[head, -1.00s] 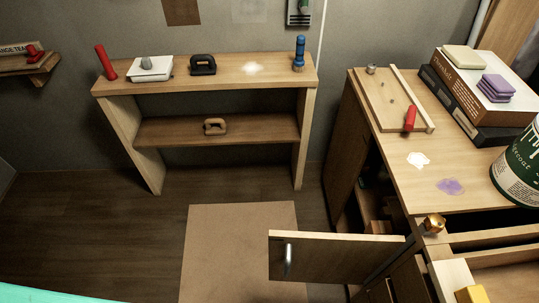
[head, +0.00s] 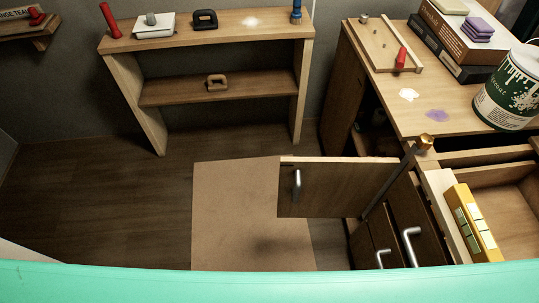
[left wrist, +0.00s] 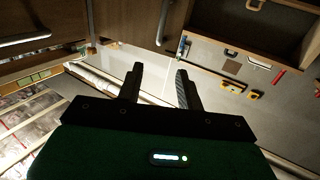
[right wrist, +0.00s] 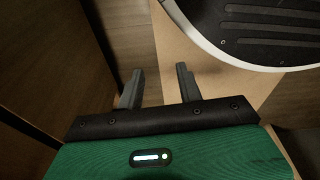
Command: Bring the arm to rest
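My left gripper (left wrist: 160,88) shows in the left wrist view with its two dark fingers apart and nothing between them. A wall and hanging tools lie some way beyond its fingers. My right gripper (right wrist: 158,88) shows in the right wrist view, also with fingers apart and empty. Beyond it are the wooden floor and a brown mat. Neither gripper shows in the head view, where only a teal part of my own body crosses the bottom edge.
An open cabinet door (head: 337,188) stands out over the floor mat (head: 235,215). An open drawer (head: 508,200) holds a yellow object (head: 472,222). The workbench (head: 440,95) bears a paint can (head: 510,88). A low shelf (head: 215,96) stands behind, with clear floor at left.

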